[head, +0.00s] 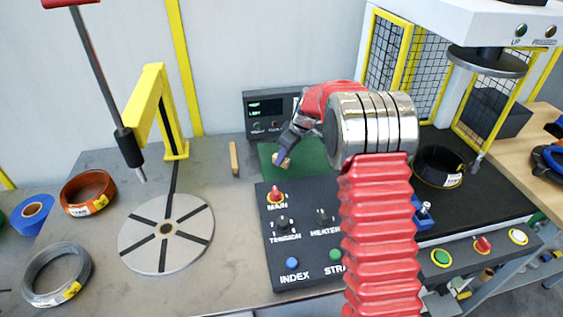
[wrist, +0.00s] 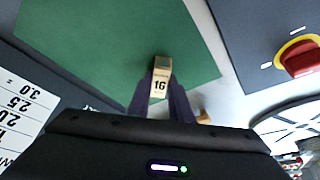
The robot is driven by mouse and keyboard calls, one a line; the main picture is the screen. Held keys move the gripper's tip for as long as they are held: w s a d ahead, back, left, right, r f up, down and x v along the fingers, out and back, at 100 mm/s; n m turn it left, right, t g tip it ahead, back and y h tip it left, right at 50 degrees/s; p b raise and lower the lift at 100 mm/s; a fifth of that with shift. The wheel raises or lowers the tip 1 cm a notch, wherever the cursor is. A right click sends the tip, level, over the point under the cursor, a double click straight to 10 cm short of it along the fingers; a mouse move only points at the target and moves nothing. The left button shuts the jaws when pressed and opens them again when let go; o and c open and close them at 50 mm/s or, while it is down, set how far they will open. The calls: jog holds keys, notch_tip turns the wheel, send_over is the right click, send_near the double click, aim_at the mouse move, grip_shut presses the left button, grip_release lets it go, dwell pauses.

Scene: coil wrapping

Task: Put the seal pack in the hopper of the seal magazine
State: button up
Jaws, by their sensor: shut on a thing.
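The seal pack, a small tan box marked 16 (wrist: 161,78), is between the two fingers of my gripper (wrist: 160,98) in the wrist view. In the head view my gripper (head: 284,157) is shut on the tan pack (head: 284,164) and holds it over the green mat (head: 262,150), behind the control panel. Whether the pack touches the mat is hard to tell. I cannot make out the seal magazine or its hopper in either view; my red arm hides part of the bench on the right.
The control panel (head: 290,268) with knobs stands in front of the mat. A display box (head: 262,112) stands behind it. A tan upright bar (head: 234,158) and a slotted disc (head: 165,235) are to the left.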

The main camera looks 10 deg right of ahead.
grip_shut()
jog(key=shift+r, duration=0.1)
notch_tip(320, 180, up, 10)
dwell(0.5)
dwell(0.5)
jog(key=s+f+m+h, duration=0.1)
jog(key=s+m, duration=0.2)
jog(key=s, duration=0.2)
jog(key=s+f+m+t+h, duration=0.1)
jog(key=s+m, duration=0.2)
jog(key=s, duration=0.2)
jog(key=s+m+h, duration=0.1)
jog(key=s+m, duration=0.2)
jog(key=s, duration=0.2)
jog(key=shift+s+a+f, duration=0.2)
jog(key=shift+a+f, duration=0.05)
jog(key=shift+f, duration=0.15)
jog(key=shift+s, duration=0.15)
